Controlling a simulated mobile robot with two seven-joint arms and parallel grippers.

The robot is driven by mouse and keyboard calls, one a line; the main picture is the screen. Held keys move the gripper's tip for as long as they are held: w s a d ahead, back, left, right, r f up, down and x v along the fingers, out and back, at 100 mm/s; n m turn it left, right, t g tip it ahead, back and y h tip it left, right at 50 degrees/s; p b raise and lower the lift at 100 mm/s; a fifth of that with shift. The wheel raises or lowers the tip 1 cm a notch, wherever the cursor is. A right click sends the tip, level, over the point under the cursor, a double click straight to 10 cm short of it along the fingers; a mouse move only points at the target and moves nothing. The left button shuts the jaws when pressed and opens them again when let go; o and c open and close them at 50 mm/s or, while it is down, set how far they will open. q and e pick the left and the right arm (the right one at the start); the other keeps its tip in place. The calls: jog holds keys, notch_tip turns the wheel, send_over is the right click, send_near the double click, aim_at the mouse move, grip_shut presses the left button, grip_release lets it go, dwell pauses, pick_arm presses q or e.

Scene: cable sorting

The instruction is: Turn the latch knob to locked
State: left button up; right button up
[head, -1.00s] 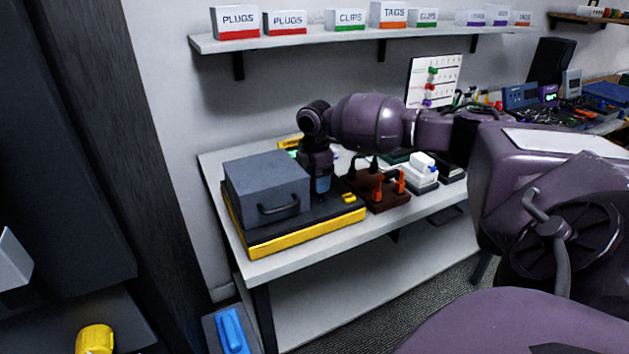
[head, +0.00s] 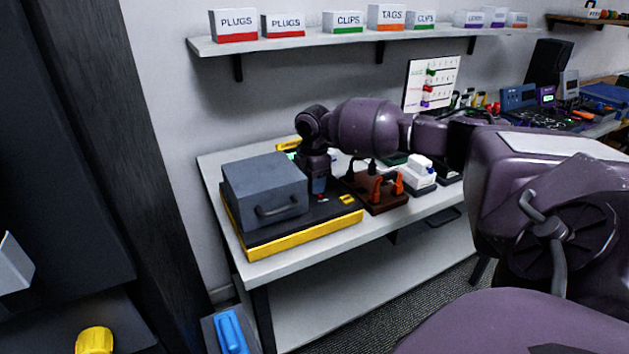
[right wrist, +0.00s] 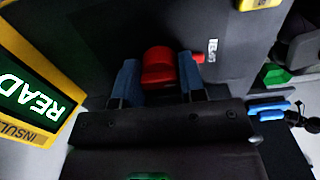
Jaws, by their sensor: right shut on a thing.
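The red latch knob (right wrist: 158,68) shows in the right wrist view on a dark panel, between the two blue fingers of my right gripper (right wrist: 158,84). The gripper is shut on it. A white label (right wrist: 212,50), partly readable, lies right of the knob. The knob's exact angle is hard to tell. My left gripper is not in view.
The grey box has a front handle (head: 279,206). A brown block (head: 377,205) with orange parts and a white device (head: 419,178) stand right of the base. A lit yellow-framed panel (right wrist: 32,100) is close left of the gripper. A shelf (head: 300,42) with labelled boxes hangs above.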

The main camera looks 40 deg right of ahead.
jog(key=shift+r+m+p, duration=0.3)
jog(key=shift+m+p, duration=0.5)
jog(key=shift+p, duration=0.2)
jog(key=shift+m+p, duration=1.2)
jog(key=shift+p, duration=0.05)
jog(key=shift+f+m+p, duration=0.15)
jog(key=shift+m+p, duration=0.95)
jog(key=shift+p, duration=0.15)
pick_arm(q)
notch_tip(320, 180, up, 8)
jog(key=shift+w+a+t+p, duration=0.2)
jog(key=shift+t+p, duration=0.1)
jog(key=shift+p, duration=0.05)
pick_arm(e)
jog(key=shift+f+m, duration=0.15)
jog(key=shift+m, duration=0.25)
jog(key=o, duration=0.8)
jog(key=shift+o, duration=0.6)
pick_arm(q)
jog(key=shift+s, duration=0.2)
